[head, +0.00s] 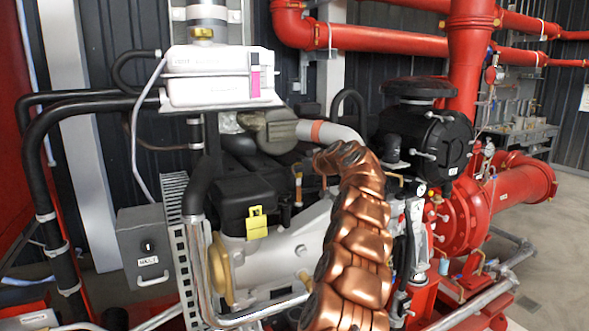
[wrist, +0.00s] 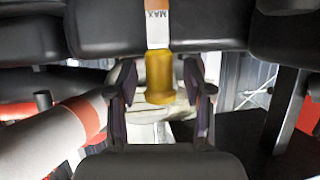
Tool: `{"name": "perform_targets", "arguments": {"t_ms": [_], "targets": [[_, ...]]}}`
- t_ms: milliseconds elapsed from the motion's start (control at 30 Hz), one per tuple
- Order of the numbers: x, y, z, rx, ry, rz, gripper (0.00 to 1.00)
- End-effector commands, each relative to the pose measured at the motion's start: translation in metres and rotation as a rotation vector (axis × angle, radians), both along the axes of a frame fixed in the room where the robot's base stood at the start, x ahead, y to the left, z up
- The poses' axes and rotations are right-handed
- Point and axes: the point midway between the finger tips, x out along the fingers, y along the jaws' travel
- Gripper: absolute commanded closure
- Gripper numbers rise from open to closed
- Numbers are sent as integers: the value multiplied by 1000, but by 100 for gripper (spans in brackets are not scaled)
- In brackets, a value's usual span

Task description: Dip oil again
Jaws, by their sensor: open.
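In the wrist view, a yellow cylindrical handle (wrist: 159,78) has a pale strip (wrist: 157,30) marked MAX running from it to the top edge. The strip is brownish at its upper end and passes in front of a black part. My gripper (wrist: 160,88) is open, with one dark finger on each side of the handle. Gaps show between the fingers and the handle. In the head view, my copper-coloured arm (head: 352,245) reaches up in front of the engine (head: 290,245); my gripper cannot be made out there.
A white tank (head: 215,75) stands above the engine. Red pipes (head: 468,50) and a black round housing (head: 425,140) are at the right. A grey box (head: 148,245) is at the left. In the wrist view, a pale pipe with a red band (wrist: 50,140) lies close at left.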

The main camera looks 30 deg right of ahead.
Motion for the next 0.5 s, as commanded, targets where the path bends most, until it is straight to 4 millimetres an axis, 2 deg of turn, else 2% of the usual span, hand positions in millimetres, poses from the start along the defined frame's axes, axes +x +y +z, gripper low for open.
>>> {"name": "perform_targets", "arguments": {"t_ms": [333, 367, 500], "targets": [[2, 0, -1, 0, 0, 0, 49], [2, 0, -1, 0, 0, 0, 50], [2, 1, -1, 0, 0, 1, 65]]}}
